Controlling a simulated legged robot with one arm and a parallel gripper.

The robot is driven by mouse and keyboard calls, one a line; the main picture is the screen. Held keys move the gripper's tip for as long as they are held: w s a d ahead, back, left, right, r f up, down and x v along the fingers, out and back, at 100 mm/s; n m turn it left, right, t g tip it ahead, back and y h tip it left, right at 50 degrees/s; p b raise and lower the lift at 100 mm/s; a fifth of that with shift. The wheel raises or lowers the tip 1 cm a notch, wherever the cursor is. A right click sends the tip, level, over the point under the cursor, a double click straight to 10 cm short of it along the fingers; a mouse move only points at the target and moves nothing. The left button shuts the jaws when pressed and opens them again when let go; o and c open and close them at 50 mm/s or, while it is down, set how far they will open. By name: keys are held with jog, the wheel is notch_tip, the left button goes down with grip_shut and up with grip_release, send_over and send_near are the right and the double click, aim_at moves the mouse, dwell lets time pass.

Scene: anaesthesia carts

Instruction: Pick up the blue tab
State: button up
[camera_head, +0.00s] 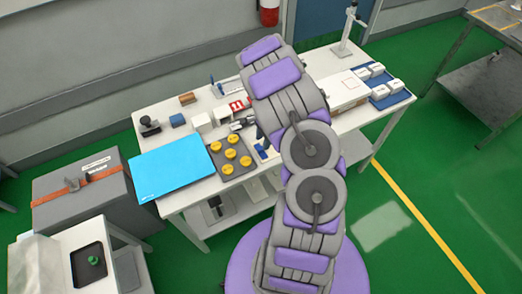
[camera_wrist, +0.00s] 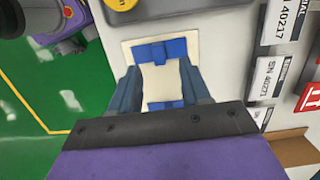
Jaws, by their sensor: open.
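The blue tab (camera_wrist: 158,50) lies across the far end of a cream pad (camera_wrist: 163,82) in the wrist view. A second blue piece (camera_wrist: 165,106) shows at the pad's near end; I cannot tell whether the two are joined. In the head view, blue (camera_head: 261,151) shows on the table just left of my arm. My gripper (camera_wrist: 160,78) is open, its grey-blue fingers on either side of the cream pad, the tab near their tips. I see nothing held. Contact and height cannot be told.
A grey tray with yellow knobs (camera_head: 231,154) and a bright blue sheet (camera_head: 172,167) lie left of the tab. White labelled boxes (camera_wrist: 268,78) stand close on the right in the wrist view. The table edge and green floor (camera_wrist: 50,90) are on the left there.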

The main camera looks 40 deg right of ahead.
aim_at(261, 148)
jog(key=f, duration=0.3)
jog(key=shift+a+f, duration=0.4)
jog(key=shift+w+a+f, duration=0.1)
jog(key=shift+a, duration=0.15)
jog(key=shift+c, duration=0.3)
jog(key=shift+d, duration=0.3)
jog(key=c, duration=0.6)
jog(key=shift+a, duration=0.15)
grip_shut()
